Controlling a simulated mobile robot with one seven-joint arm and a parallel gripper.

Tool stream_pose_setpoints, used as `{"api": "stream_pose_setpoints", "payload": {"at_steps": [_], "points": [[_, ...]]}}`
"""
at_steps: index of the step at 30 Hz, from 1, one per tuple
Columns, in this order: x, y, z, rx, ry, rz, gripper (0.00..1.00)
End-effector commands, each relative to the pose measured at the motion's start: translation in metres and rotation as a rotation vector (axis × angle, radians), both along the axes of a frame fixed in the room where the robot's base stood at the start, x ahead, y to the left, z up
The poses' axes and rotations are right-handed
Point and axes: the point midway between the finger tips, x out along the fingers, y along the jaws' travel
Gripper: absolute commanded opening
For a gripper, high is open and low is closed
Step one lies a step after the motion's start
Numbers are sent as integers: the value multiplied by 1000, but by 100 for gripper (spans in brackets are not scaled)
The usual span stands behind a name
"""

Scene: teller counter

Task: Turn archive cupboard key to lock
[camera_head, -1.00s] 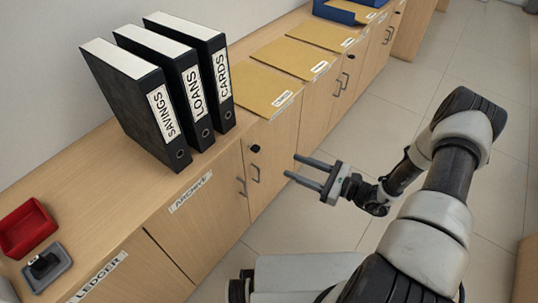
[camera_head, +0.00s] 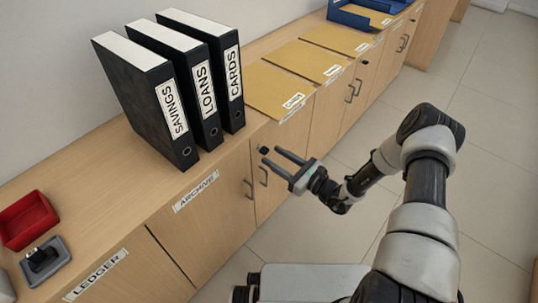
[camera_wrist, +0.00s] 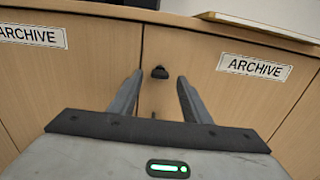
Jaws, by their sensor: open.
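The archive cupboard (camera_head: 212,222) is light wood with two doors. Its ARCHIVE labels show on the left (camera_wrist: 32,35) and right (camera_wrist: 254,67) in the wrist view. A small black key (camera_head: 263,149) sits near the top of the right door, close to the seam. It also shows in the wrist view (camera_wrist: 160,72). My gripper (camera_head: 271,155) is open and empty, pointing at the door front. In the wrist view its fingers (camera_wrist: 160,78) stand left and right of the key, apart from it. Whether the tips reach the key's depth I cannot tell.
Bar handles (camera_head: 249,188) stick out below the key. Black binders (camera_head: 183,100), tan folders (camera_head: 282,93), a red tray (camera_head: 27,220) and a stamp on a grey pad (camera_head: 46,262) lie on the countertop (camera_head: 110,190). The tiled floor (camera_head: 480,150) at right is clear.

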Motion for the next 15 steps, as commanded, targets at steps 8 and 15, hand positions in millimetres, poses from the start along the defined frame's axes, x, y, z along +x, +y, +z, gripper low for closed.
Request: {"api": "stream_pose_setpoints", "payload": {"at_steps": [8,15], "points": [[18,24,0,1,1,0,44],[20,26,0,1,1,0,44]]}}
